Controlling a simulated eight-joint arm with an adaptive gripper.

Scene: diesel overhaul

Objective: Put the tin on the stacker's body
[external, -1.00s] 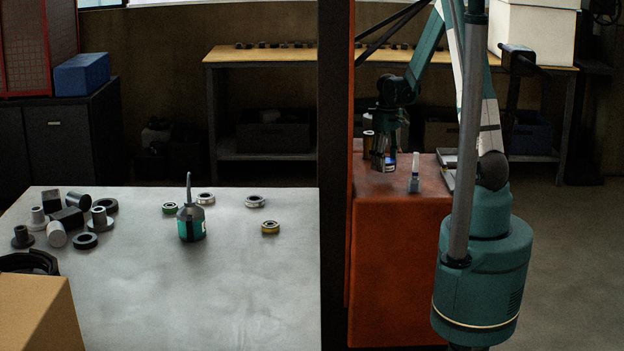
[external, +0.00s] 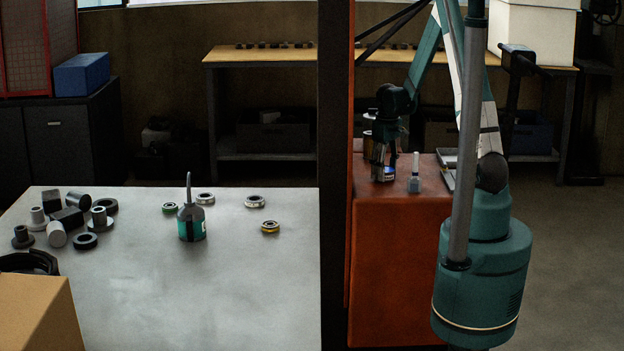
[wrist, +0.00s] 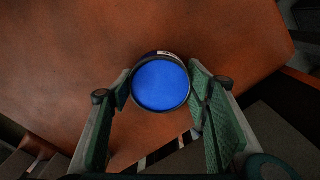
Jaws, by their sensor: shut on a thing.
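The tin, with a blue lid, is between my gripper's fingers in the wrist view (wrist: 160,86). In the external view the tin (external: 384,174) is a small dark and blue-white shape under my gripper (external: 379,156). My gripper is shut on it. The stacker's orange-red body (external: 400,255) is below, and its flat top fills much of the wrist view (wrist: 60,60). The tin is over this top and looks upright. I cannot tell whether its base touches the surface.
A small pale bottle with a blue-grey base (external: 415,174) stands just right of the tin. Grey flat items (external: 447,172) lie farther right. A tall dark post (external: 335,180) stands left of the body. A grey table (external: 250,300) with an oil can (external: 191,222) is at left.

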